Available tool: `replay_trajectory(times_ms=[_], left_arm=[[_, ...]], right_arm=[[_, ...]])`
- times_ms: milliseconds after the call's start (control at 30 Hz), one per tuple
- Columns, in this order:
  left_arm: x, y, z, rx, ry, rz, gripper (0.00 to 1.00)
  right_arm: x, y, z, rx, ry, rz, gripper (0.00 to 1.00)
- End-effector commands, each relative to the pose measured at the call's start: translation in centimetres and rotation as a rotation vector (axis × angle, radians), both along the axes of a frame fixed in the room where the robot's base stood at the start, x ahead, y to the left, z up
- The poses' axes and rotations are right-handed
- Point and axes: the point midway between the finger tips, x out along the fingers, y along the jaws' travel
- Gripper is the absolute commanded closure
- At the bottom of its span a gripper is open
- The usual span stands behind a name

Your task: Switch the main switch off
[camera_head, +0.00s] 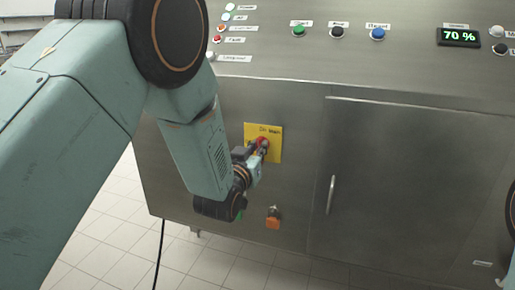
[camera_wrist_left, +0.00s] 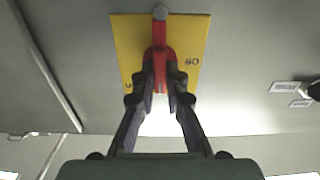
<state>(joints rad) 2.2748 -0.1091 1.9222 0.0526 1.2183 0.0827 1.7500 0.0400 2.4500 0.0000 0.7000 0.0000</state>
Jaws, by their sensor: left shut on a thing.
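The main switch is a red rotary handle (camera_wrist_left: 159,50) on a yellow plate (camera_head: 276,143) on the front of the steel machine. In the left wrist view the yellow plate (camera_wrist_left: 190,38) shows upside down, with letters partly readable. My left gripper (camera_wrist_left: 160,88) is shut on the red handle, one dark finger on each side of it. In the head view my left gripper (camera_head: 258,150) reaches the plate from the left and hides part of it. My right gripper is out of view.
The control panel above has green (camera_head: 299,30), black (camera_head: 337,32) and blue (camera_head: 377,33) buttons and a display (camera_head: 459,37) reading 70 %. An orange knob (camera_head: 273,218) sits below the plate. A door handle (camera_head: 331,194) is to the right. Tiled floor lies left.

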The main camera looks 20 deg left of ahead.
Motion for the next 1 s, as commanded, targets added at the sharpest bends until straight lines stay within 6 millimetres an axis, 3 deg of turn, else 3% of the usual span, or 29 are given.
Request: replay_trajectory(times_ms=[267, 1000], left_arm=[[0.0, 0.1, 0.1, -0.162, 0.007, 0.000, 1.00], [0.0, 0.4, -0.1, -0.857, 0.032, 0.001, 1.00]], right_arm=[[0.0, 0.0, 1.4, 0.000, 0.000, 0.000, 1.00], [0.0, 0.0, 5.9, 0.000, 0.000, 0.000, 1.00]])
